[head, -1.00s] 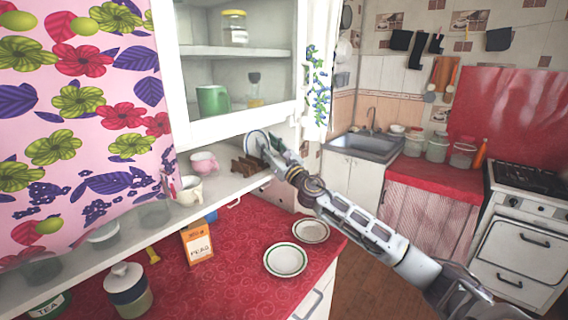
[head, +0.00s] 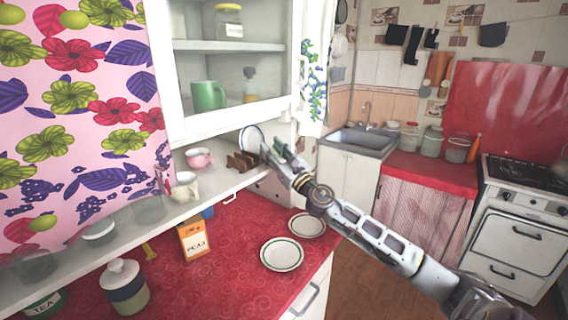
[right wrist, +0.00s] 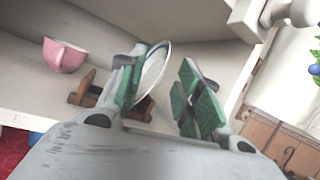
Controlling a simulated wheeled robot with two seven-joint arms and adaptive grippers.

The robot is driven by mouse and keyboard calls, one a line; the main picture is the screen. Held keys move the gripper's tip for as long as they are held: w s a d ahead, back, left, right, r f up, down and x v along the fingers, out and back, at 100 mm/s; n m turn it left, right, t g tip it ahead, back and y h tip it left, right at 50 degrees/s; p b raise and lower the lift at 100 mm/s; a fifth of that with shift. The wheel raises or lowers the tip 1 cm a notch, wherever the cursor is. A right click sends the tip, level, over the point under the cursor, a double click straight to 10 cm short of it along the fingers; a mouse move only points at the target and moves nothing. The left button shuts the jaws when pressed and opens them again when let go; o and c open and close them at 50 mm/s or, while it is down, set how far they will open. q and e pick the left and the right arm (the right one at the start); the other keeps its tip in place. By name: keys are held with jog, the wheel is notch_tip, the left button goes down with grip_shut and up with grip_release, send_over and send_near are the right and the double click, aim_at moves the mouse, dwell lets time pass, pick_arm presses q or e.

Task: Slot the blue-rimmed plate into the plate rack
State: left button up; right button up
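The blue-rimmed plate (head: 250,137) stands on edge in the brown wooden plate rack (head: 240,162) on the shelf under the glazed cupboard. In the right wrist view the plate (right wrist: 156,65) shows as a thin upright disc behind my left-hand green finger pad, above the rack (right wrist: 82,92). My right gripper (head: 277,152) is just right of the plate. Its green-padded fingers (right wrist: 163,78) are spread, with a clear gap on the right. I cannot tell whether the left-hand finger touches the plate. My left gripper is out of view.
A pink cup (head: 200,158) and a cream mug (head: 186,187) stand left of the rack on the shelf. The cupboard frame (head: 235,120) is close above.

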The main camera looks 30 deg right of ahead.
jog(key=shift+v, duration=2.95)
jog(key=shift+s, duration=0.1)
